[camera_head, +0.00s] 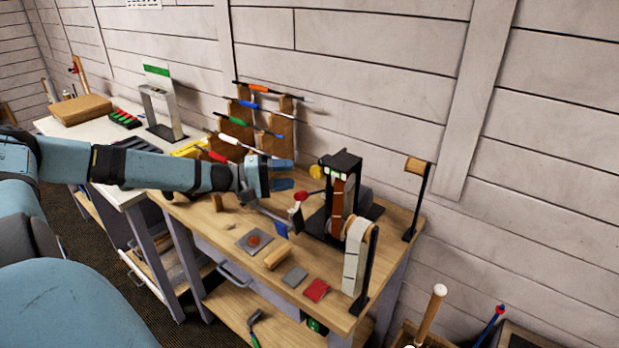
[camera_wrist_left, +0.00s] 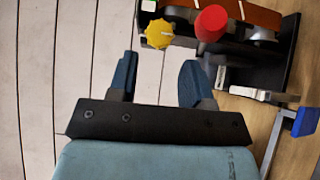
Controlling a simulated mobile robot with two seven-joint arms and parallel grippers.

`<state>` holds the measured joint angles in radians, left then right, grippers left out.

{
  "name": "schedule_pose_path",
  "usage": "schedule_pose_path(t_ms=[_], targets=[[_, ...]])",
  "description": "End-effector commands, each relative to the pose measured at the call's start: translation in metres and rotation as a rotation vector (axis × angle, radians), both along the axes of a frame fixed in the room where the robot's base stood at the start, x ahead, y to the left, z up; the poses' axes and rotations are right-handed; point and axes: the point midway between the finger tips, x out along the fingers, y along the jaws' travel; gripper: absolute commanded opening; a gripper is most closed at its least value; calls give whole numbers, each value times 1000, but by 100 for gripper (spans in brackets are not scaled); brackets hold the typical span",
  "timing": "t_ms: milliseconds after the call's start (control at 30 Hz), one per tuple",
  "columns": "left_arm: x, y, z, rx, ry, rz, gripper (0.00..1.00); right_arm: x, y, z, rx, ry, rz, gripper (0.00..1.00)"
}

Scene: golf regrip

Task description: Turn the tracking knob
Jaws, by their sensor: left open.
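The black belt machine (camera_head: 344,190) with a brown belt stands on the wooden bench. A yellow knob (camera_head: 316,171) with scalloped edges sits on its left side; it also shows in the left wrist view (camera_wrist_left: 159,34) with a pale pointer line. I see no label naming it the tracking knob. A red round-ended part (camera_wrist_left: 211,23) is beside it. My left gripper (camera_head: 284,174) is open and empty, left of the yellow knob and apart from it. In the left wrist view its two blue fingers (camera_wrist_left: 158,75) point toward the yellow knob. My right gripper is not in view.
A rack of golf clubs (camera_head: 262,120) stands behind my left arm. A blue-ended lever (camera_wrist_left: 303,121) is near the machine's base. A roll of pale tape (camera_head: 355,258) hangs on a stand at the bench's front right. Small pads and blocks lie in front.

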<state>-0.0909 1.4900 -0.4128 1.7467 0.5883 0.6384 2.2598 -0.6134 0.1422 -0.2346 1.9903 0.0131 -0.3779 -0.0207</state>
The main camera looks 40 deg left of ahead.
Motion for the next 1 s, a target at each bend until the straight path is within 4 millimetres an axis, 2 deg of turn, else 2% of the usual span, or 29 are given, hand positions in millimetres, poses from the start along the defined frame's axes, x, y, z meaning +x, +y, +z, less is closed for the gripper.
schedule_pose_path(t_ms=[300, 500, 933, 1000], targets=[[30, -24, 2, -2, -4, 2, 45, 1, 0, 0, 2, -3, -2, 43], [42, -34, 1, -1, -2, 1, 45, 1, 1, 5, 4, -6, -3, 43], [47, -38, 0, 1, 0, 1, 45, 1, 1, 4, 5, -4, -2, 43], [47, -38, 0, 1, 0, 1, 29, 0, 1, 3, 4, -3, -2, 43]])
